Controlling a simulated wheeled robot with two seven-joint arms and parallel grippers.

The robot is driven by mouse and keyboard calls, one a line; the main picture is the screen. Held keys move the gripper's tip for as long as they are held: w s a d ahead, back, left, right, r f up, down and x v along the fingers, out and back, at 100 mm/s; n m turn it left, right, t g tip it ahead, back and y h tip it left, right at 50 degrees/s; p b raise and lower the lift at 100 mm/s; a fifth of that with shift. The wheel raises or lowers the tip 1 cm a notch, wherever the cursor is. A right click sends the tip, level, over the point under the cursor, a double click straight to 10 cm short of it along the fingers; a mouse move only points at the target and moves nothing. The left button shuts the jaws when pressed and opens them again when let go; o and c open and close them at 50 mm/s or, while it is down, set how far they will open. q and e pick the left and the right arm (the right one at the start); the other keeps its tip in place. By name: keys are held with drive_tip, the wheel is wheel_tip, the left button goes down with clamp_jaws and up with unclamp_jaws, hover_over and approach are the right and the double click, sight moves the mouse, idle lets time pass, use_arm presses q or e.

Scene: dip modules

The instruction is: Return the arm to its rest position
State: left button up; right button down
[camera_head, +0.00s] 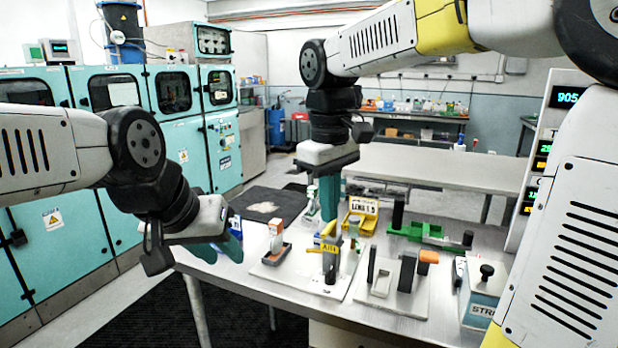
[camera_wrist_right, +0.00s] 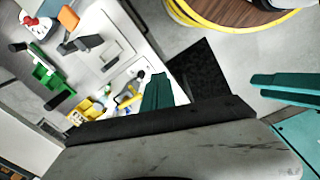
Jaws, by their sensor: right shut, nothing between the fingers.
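My right gripper (camera_head: 329,198) hangs fingers down over the table, at the back of the white board with the yellow-tagged post (camera_head: 330,262). Its teal fingers are together with nothing between them. They also show in the right wrist view (camera_wrist_right: 157,92). Its arm reaches in from the upper right, bent at the elbow. My left gripper (camera_head: 218,247) is at the table's left edge, tilted downward. Its two teal fingers look apart and empty. The blue item beside them is partly hidden.
The metal table (camera_head: 250,278) holds a yellow bin (camera_head: 362,212), a green fixture (camera_head: 425,233), a grey board with black and orange blocks (camera_head: 385,284), and a grey box with a black knob (camera_head: 483,292). Teal cabinets (camera_head: 95,235) stand left. A second bench (camera_head: 440,165) stands behind.

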drive_tip(key=s+d+f+m+t+y, duration=0.1)
drive_tip(key=s+d+f+m+t, duration=0.1)
drive_tip(key=s+d+m, duration=0.2)
drive_tip(key=s+d+f+m+t+y, duration=0.1)
drive_tip(key=s+d+m+t, duration=0.2)
drive_tip(key=d, duration=0.3)
drive_tip(key=shift+s+d+f+m+t, duration=0.3)
drive_tip(key=shift+s+f+m, duration=0.1)
drive_tip(key=shift+s+m, duration=0.4)
drive_tip(key=shift+s, duration=0.1)
